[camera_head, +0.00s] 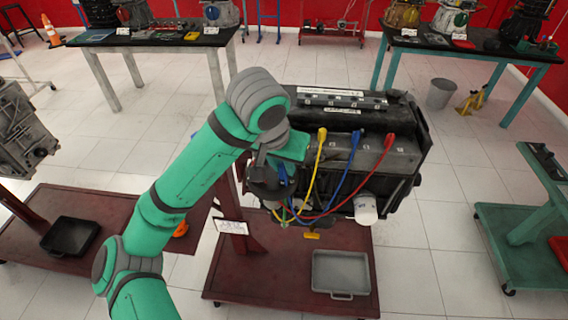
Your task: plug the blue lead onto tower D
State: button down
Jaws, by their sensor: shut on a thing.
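The blue lead (353,168) has one blue boot on the engine's top edge, between the yellow and red boots. Its cable hangs down the engine's front and curves left among the other cables. My gripper (284,181) is at the engine's left front, with a bit of blue between its fingers. It looks shut on the free end of the blue lead, though the fingers are small and partly covered by my wrist. Tower D cannot be told apart; the area below my gripper is crowded with cables and dark parts.
The yellow lead (313,172) and red lead (380,160) loop close by my gripper. The black engine (400,155) stands on a dark red stand (270,280) with a grey tray (341,273). A white cylinder (366,209) sticks out at the front. Tables stand behind.

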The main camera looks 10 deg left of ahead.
jog(key=c, duration=1.6)
grip_release()
jog(key=shift+o, duration=0.2)
